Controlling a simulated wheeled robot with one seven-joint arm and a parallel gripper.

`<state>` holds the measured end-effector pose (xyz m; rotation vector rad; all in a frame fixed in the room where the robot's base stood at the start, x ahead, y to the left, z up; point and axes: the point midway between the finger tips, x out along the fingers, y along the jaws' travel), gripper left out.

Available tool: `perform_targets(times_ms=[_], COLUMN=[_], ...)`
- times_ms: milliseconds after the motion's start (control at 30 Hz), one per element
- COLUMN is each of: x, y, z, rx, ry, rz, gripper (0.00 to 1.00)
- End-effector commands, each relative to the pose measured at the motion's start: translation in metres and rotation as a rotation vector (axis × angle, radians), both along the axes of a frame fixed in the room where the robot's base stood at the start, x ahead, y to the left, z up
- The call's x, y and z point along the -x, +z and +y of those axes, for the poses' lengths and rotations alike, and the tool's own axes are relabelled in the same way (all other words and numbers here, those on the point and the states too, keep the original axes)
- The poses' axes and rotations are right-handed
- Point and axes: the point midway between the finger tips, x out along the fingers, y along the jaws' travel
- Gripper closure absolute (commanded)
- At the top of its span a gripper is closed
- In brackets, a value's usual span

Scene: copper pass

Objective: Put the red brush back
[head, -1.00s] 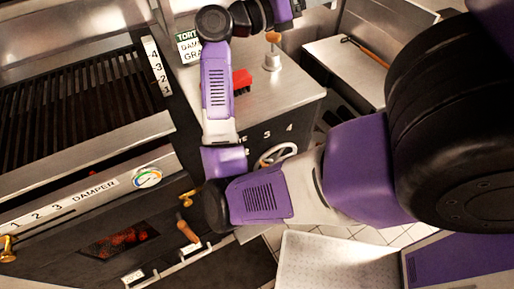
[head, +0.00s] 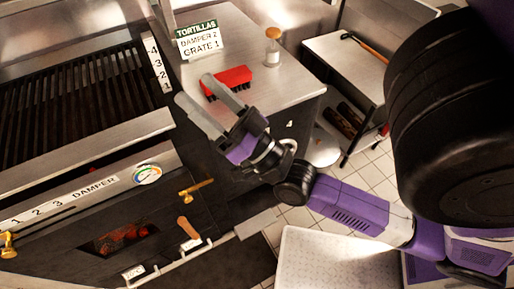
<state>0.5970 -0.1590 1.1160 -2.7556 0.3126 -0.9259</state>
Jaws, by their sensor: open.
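The red brush (head: 229,80) lies on the steel counter (head: 290,93), dark bristles showing along its lower side. My gripper (head: 194,87) is open, its two long grey fingers pointing up and left over the counter's left edge. The right-hand finger overlaps the brush's lower left part in the head view. I cannot tell whether it touches the brush or is above it. Nothing shows between the fingers.
A sign (head: 200,42) reading "TORTILLAS DAMPER 2 GRATE 1" and an orange-topped shaker (head: 272,47) stand on the counter. The grill (head: 75,100) is left, with a brass damper handle (head: 197,188) below. A side table (head: 350,58) holds a wooden-handled tool.

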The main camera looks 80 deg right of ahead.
Motion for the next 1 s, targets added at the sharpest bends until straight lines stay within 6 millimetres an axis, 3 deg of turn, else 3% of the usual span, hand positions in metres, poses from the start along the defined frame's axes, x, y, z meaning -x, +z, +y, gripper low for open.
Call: perform_targets(times_ms=[33, 200, 400, 633, 1000], x=[0.006, 0.036, 0.088, 0.126, 0.130], y=[-0.021, -0.084, -0.138, -0.162, -0.164], z=[0.018, 0.075, 0.129, 0.157, 0.160], rx=[0.017, 0.084, 0.151, 0.190, 0.195], ry=[0.026, 0.105, 0.193, 0.246, 0.250], rz=[0.102, 0.413, 0.723, 0.897, 0.913], gripper=[0.31, 0.31, 0.31, 0.31, 0.31])
